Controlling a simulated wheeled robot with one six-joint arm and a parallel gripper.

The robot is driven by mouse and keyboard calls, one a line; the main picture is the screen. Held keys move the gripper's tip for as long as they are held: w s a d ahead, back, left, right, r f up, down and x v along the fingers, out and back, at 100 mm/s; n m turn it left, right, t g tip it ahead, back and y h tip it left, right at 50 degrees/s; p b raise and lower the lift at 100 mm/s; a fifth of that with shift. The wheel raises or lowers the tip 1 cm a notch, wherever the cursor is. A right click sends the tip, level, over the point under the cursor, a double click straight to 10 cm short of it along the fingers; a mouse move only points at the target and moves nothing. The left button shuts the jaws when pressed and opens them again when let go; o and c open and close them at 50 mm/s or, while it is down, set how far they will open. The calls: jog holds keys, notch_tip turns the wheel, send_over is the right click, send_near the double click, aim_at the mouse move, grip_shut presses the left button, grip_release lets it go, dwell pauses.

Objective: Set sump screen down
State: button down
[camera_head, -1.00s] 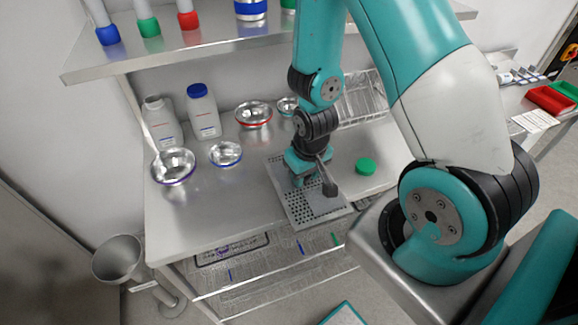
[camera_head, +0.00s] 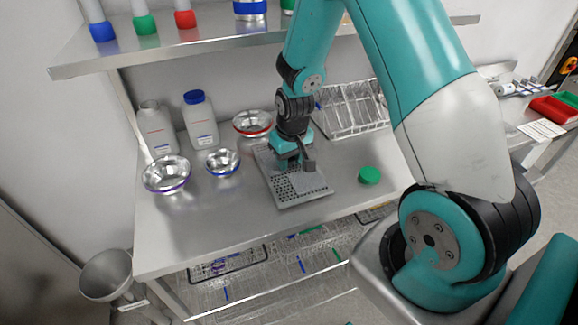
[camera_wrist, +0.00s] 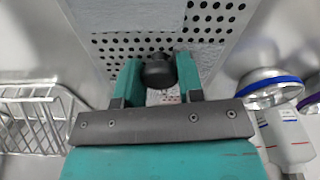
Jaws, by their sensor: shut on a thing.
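The sump screen appears to be the grey perforated plate (camera_head: 299,194), with rows of small holes and plain patches. It lies level at the middle of the steel bench (camera_head: 215,225); I cannot tell whether it touches the bench top. In the wrist view, the plate (camera_wrist: 215,28) spreads beyond my fingers. My gripper (camera_head: 288,164) is over the plate's middle, pointing down. In the wrist view, my gripper (camera_wrist: 158,78) is shut with a dark round knob (camera_wrist: 157,70) between its teal fingers. The knob is hidden in the head view.
A green lid (camera_head: 370,175) lies right of the plate. A blue-rimmed bowl (camera_head: 222,162), a purple-rimmed bowl (camera_head: 166,175) and a red-rimmed bowl (camera_head: 252,123) stand left and behind. A wire rack (camera_head: 352,110) is back right. The front left bench is clear.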

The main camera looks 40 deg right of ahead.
jog(key=shift+f, duration=0.75)
jog(key=shift+r, duration=0.15)
jog(key=c, duration=0.7)
grip_release()
jog(key=shift+c, duration=0.2)
